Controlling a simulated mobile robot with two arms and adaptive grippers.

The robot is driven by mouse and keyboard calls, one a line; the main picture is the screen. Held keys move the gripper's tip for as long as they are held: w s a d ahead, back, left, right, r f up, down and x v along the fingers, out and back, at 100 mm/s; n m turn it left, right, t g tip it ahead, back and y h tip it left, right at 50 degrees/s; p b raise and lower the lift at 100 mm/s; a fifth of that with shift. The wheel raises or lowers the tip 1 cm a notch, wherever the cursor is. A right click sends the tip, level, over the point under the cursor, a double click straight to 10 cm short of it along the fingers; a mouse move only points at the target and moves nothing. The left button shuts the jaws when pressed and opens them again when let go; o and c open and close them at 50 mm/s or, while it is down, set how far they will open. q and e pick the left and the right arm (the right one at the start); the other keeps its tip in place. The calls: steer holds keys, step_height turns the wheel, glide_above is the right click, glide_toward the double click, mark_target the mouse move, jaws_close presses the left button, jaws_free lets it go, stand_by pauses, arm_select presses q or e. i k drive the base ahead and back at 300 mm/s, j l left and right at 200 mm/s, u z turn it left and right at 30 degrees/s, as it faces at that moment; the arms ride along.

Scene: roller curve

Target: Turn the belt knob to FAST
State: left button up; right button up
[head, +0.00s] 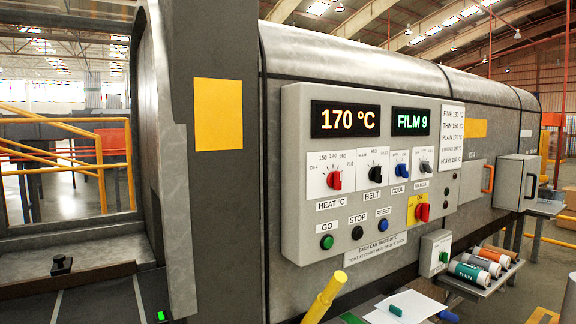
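The belt knob (375,174) is a black knob on the grey control panel (295,140), above the label BELT. Its small scale reads SLOW at the left and MID in the middle, and the print at the right is hard to make out. I cannot tell for sure which mark the knob points at. The red heat knob (334,180) is to its left. The blue cool knob (400,171) and a grey manual knob (424,167) are to its right. Neither of my grippers is in view.
GO (327,242), STOP (357,233) and RESET (383,225) buttons sit below the knobs, near a red switch (422,212) on yellow. A yellow bar (325,297) rises below the panel. Rolls (470,274) lie at the right.

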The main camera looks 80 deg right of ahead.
mark_target(376, 174)
steer(key=z, duration=3.4)
steer(key=l, duration=0.1)
